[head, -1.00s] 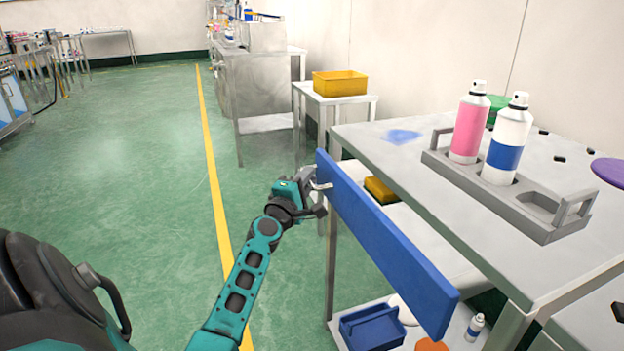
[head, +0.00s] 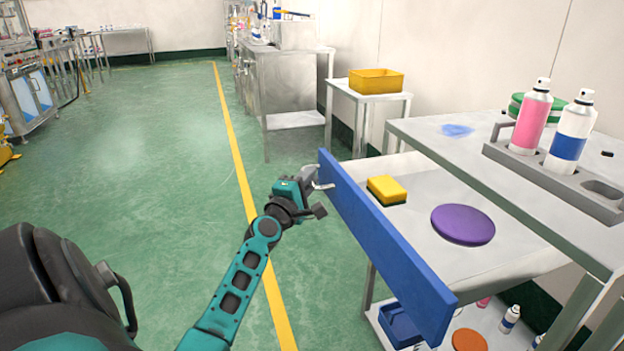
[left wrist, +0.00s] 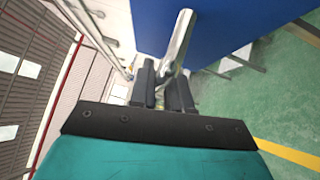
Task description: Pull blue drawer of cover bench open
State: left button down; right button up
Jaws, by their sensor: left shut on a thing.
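The blue drawer front (head: 385,245) stands out from the cover bench (head: 470,150), and the drawer is pulled well open. Inside it lie a yellow sponge (head: 387,190) with a dark green underside and a purple disc (head: 463,224). My left gripper (head: 312,188) is at the far end of the drawer front, shut on its metal handle. In the left wrist view the fingers (left wrist: 163,92) close around the handle (left wrist: 178,45), with the blue front (left wrist: 235,30) just beyond. My right gripper is not in view.
On the bench top a grey rack (head: 565,180) holds a pink can (head: 531,122) and a white-and-blue can (head: 570,135). A blue bin (head: 398,325) and an orange disc (head: 468,340) are on the lower shelf. A small table with a yellow bin (head: 376,82) stands behind.

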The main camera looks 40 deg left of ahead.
pick_arm(q)
jog(key=shift+s+a, duration=0.25)
jog(key=shift+s, duration=0.3)
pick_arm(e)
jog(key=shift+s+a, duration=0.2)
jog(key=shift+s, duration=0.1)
pick_arm(q)
jog(key=c, duration=1.2)
grip_release()
jog(key=v, duration=1.3)
jog(key=shift+b, duration=0.35)
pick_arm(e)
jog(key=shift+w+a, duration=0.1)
